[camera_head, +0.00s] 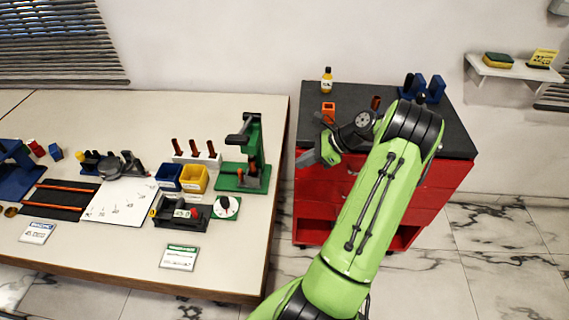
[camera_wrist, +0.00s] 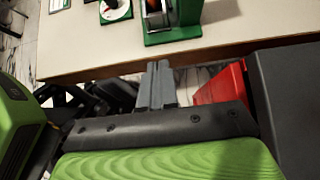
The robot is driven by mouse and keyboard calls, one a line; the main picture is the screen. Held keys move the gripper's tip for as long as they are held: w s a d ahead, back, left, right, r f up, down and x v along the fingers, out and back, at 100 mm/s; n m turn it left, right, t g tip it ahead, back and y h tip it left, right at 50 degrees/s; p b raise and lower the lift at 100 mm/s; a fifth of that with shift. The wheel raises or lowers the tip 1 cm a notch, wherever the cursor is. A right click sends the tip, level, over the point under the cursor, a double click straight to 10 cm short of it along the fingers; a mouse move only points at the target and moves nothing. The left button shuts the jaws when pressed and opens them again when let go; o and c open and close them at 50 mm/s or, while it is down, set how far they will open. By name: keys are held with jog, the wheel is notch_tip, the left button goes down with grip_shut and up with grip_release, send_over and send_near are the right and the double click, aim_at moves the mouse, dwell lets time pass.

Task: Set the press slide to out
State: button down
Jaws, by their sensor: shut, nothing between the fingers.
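The green press (camera_head: 254,139) stands at the right end of the white table, with a green base, an upright column and a dark arm on top. An orange part sits low on its base; I cannot tell which part is the slide or where it is set. In the wrist view the green press base (camera_wrist: 172,37) shows at the top, ahead of my fingers and apart from them. My gripper (camera_head: 309,158) is shut and empty, in the air between the table and the red cabinet. Its grey fingers also show in the wrist view (camera_wrist: 157,82).
The white table (camera_head: 225,265) holds a dial (camera_head: 226,207), yellow bin (camera_head: 194,179), blue bin (camera_head: 168,177), and black fixture (camera_head: 182,212). The red cabinet (camera_head: 425,190) stands right of a floor gap; its dark top carries a bottle (camera_head: 327,80) and an orange block (camera_head: 328,109).

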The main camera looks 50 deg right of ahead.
aim_at(254, 170)
jog(key=b+x, duration=0.1)
jog(key=x, duration=0.2)
jog(key=r+b+x, duration=0.1)
jog(key=x, duration=0.3)
jog(key=w+a+b+x, duration=0.1)
jog(key=x, duration=0.2)
jog(key=shift+w+b, duration=0.1)
jog(key=shift+b, duration=0.25)
jog(key=shift+w+a+r, duration=0.2)
jog(key=shift+w+a, duration=0.15)
jog(key=shift+w, duration=0.05)
jog(key=shift+w+a, duration=0.15)
jog(key=shift+w, duration=0.05)
jog(key=w+a+p, duration=0.2)
jog(key=w, duration=0.1)
jog(key=shift+a+r, duration=0.15)
jog(key=shift+a, duration=0.1)
jog(key=shift+w+a, duration=0.15)
jog(key=shift+w, duration=0.1)
